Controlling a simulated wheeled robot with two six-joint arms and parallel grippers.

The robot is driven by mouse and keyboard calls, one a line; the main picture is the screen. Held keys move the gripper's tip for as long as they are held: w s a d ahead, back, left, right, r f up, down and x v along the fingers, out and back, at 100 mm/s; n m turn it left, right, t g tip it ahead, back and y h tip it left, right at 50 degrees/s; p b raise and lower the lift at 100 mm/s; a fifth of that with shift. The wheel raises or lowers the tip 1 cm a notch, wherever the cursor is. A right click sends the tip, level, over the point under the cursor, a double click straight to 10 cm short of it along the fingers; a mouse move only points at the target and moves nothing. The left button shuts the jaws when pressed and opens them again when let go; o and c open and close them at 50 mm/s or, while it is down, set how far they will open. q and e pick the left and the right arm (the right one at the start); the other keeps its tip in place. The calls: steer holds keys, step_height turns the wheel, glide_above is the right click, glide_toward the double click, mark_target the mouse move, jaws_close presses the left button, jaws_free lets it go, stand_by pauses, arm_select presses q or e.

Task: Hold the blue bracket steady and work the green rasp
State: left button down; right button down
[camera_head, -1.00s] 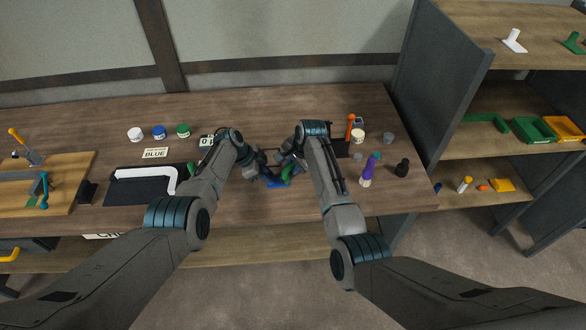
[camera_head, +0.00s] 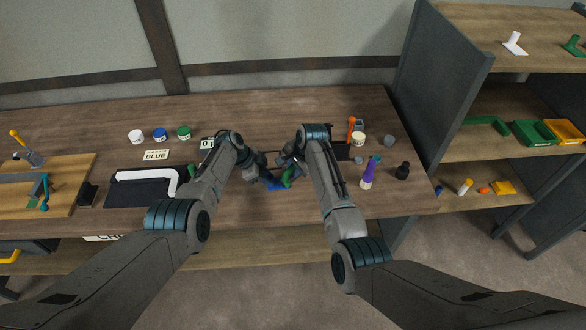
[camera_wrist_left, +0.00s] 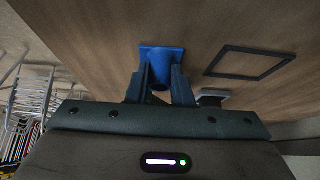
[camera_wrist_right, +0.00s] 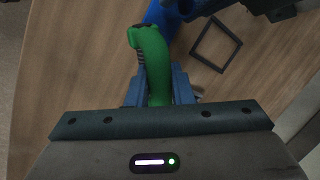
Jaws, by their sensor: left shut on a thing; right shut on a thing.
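The blue bracket (camera_wrist_left: 162,58) sits between the fingers of my left gripper (camera_wrist_left: 160,85), which is shut on it, low over the bench. In the head view the bracket (camera_head: 277,184) shows as a small blue patch between my two arms. My right gripper (camera_wrist_right: 158,88) is shut on the green rasp (camera_wrist_right: 152,55), whose curved handle sticks out past the fingers. The rasp (camera_head: 289,176) is beside the bracket in the head view. A bit of blue shows just beyond the rasp in the right wrist view. Whether rasp and bracket touch is hidden.
A dark square outline (camera_wrist_left: 248,63) lies on the bench (camera_head: 300,105) near the bracket. White, blue and green jars and a BLUE sign (camera_head: 156,155) stand at left, near a white bent part (camera_head: 147,174) on a dark mat. A purple bottle (camera_head: 368,172) stands right.

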steer(key=shift+f, duration=1.05)
stand_by(0.4)
steer(key=shift+a, duration=0.15)
steer(key=shift+a+r, duration=0.1)
steer(key=shift+a, duration=1.2)
steer(key=shift+s+a, duration=0.15)
steer(key=shift+a, duration=0.05)
steer(key=shift+d, duration=1.6)
steer(key=shift+r, duration=1.5)
